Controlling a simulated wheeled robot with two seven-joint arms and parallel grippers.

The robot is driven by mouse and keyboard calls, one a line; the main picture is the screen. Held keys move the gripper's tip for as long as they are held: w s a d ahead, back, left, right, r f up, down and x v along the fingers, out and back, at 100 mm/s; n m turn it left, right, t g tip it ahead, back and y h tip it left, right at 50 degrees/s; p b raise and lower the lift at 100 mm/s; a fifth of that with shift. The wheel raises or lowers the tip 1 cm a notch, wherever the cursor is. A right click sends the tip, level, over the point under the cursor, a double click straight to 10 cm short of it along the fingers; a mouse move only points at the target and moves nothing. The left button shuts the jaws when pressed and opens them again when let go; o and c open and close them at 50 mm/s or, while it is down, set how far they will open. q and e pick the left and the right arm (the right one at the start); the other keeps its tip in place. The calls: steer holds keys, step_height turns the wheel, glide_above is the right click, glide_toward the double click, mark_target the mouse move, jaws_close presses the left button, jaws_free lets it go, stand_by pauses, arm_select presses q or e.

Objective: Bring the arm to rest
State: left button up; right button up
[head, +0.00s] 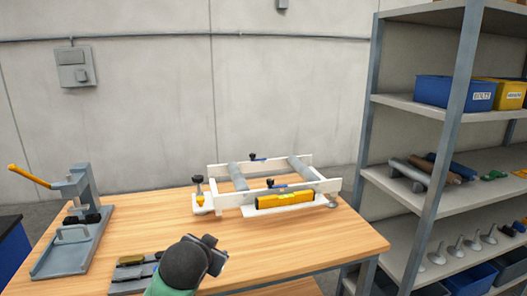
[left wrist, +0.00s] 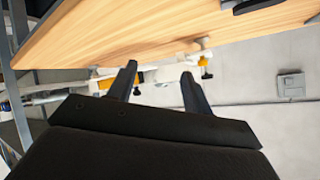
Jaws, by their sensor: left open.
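My left gripper (head: 215,254) is low in the head view, over the front part of the wooden table (head: 130,222). Its forearm hides part of the table edge. In the left wrist view its two dark fingers (left wrist: 159,70) stand apart with nothing held between them. The fingers point toward a white frame (head: 228,200) with grey rollers, which stands on the table beyond and apart from them. My right gripper does not show.
A yellow level (head: 286,200) lies along the frame's front side. A grey press with a yellow lever (head: 80,205) stands at the table's left. A grey block (head: 133,272) lies left of my arm. Metal shelving (head: 425,105) stands at the right.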

arm_select(q)
steer(key=s+a+f+n+g+p, duration=0.1)
steer(key=s+f+g, duration=0.2)
steer(key=s+f, duration=0.6)
steer(key=s+a+f+n+g, duration=0.1)
steer(key=s+f+n+g, duration=0.1)
steer(key=s+f, duration=0.75)
steer(key=s+d+f+g+p, duration=0.1)
steer(key=s+f+g, duration=0.3)
steer(key=s+f, duration=0.9)
steer(key=s, duration=0.4)
steer(key=shift+d+f+h, duration=0.15)
steer(key=shift+d+h, duration=0.1)
steer(key=shift+h, duration=0.15)
